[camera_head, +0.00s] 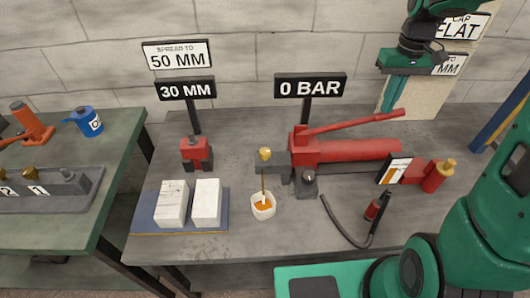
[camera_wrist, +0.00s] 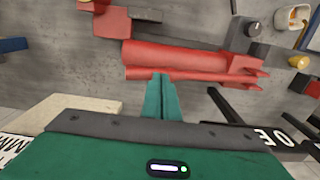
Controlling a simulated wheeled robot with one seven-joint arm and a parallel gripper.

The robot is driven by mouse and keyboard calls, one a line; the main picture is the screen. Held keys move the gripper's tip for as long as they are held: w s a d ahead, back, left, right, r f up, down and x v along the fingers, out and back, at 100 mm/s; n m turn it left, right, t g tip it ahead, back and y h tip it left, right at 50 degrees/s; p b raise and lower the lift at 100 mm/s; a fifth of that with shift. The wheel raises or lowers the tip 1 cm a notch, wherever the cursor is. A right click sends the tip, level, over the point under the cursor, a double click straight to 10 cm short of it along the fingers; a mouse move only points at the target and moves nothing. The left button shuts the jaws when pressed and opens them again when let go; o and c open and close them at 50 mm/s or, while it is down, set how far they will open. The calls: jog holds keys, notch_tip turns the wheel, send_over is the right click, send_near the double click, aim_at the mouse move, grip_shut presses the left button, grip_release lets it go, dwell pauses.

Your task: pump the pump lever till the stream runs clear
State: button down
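The red hand pump (camera_head: 350,151) lies on the grey bench, its red pump lever (camera_head: 355,122) sloping up to the right above the body. The wrist view shows the lever (camera_wrist: 200,75) beside the pump body (camera_wrist: 180,55). A thin amber-brown stream runs from below a brass fitting (camera_head: 264,154) into a white cup (camera_head: 263,210) holding orange fluid. My gripper (camera_head: 392,82) is above and behind the lever's raised end in the head view. Its green fingers (camera_wrist: 160,78) are together, with nothing visible between them. Their tips overlap the lever's edge in view; I cannot tell contact.
A sign (camera_head: 310,86) reads 0 BAR; another (camera_head: 186,90) reads 30 MM. A red block tool (camera_head: 196,152) stands behind two white blocks (camera_head: 190,203) on a blue mat. A black hose (camera_head: 345,230) lies in front of the pump. A green-topped bench (camera_head: 85,190) stands left.

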aim_at(382, 119)
jog(key=shift+f, duration=3.05)
jog(key=shift+r, duration=3.9)
jog(key=shift+d, duration=0.15)
jog(key=shift+r, duration=2.5)
